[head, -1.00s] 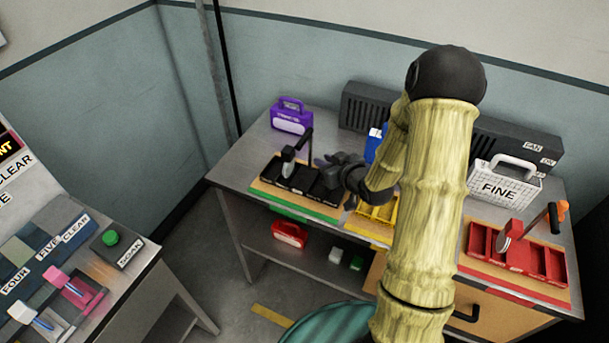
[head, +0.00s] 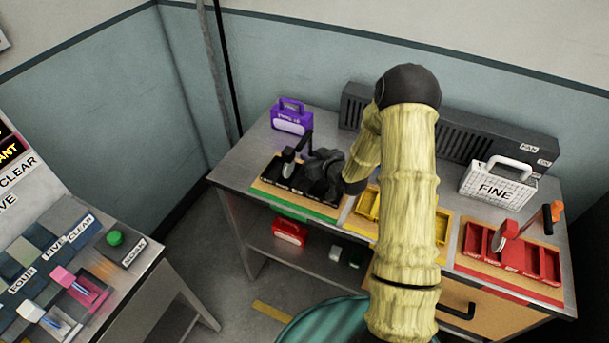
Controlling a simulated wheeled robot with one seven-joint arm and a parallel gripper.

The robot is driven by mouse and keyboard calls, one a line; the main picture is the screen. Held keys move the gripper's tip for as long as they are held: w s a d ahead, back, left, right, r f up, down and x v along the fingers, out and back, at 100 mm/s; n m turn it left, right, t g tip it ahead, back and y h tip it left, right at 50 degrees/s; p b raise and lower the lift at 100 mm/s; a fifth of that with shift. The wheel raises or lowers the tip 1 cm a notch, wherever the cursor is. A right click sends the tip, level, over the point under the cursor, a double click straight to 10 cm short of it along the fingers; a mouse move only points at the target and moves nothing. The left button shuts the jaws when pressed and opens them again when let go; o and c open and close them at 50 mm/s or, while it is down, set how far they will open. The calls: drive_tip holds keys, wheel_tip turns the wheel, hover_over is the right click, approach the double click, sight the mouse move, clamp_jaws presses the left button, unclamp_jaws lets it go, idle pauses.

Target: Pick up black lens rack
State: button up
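The black lens rack (head: 272,176) is a dark tray with compartments and an upright black handle. It rests on an orange-brown mat (head: 262,187) at the left of the metal bench in the head view. A pale and dark piece stands in its left part. My gripper (head: 318,167) is dark and sits over the rack's right part, just right of the handle. Its fingers blend with the rack, so I cannot tell whether they touch it or how far apart they are.
A yellow rack (head: 368,203) and a red rack (head: 516,250) with a handle lie farther right on the bench. A purple case (head: 291,117) stands behind the black rack. A white "FINE" case (head: 497,184) and a long dark vent box (head: 463,135) stand at the back.

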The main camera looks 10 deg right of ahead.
drive_tip(key=shift+x, duration=1.2)
drive_tip(key=shift+c, duration=0.4)
clamp_jaws()
idle(0.4)
